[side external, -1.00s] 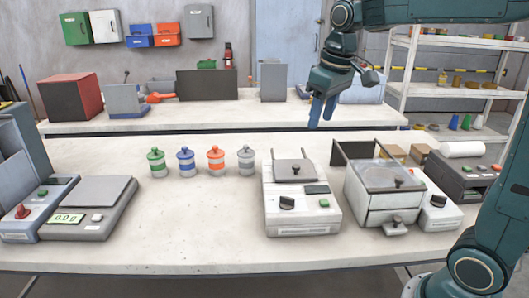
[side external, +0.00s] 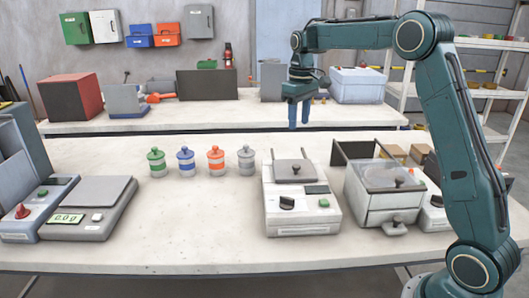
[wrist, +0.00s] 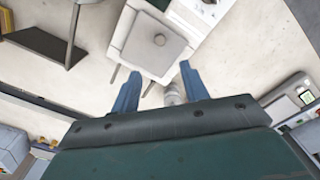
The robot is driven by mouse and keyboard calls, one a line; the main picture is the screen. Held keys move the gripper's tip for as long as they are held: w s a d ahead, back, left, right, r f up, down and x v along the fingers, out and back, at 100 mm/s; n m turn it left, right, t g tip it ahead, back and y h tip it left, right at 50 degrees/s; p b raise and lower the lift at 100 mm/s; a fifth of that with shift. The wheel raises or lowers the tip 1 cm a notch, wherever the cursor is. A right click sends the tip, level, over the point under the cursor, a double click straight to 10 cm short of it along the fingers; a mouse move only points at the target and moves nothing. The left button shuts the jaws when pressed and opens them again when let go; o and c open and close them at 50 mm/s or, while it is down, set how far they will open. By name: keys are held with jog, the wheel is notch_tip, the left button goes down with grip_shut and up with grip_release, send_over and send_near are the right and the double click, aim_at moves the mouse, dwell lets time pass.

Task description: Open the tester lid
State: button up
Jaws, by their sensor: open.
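The tester (side external: 302,222) is a pale box with a black knob, a small dark display and a green button on its front. Its grey lid (side external: 283,178) lies down on top, with a small knob on it. In the wrist view the lid (wrist: 135,45) and its round knob show just beyond my fingers. My gripper (side external: 299,126) is open and empty, fingers pointing down, in the air above and behind the tester. In the wrist view my gripper (wrist: 159,72) has its two blue fingers apart.
Jars with green, blue, orange and grey bands (side external: 215,161) stand left of the tester. A clear-topped box (side external: 378,208) stands close on its right. A scale (side external: 89,215) is at the left. The table front is clear.

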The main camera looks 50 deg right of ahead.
aim_at(296, 165)
jog(key=shift+f, duration=0.1)
notch_tip(296, 165, down, 14)
jog(key=shift+r, duration=0.2)
dwell(0.6)
grip_shut()
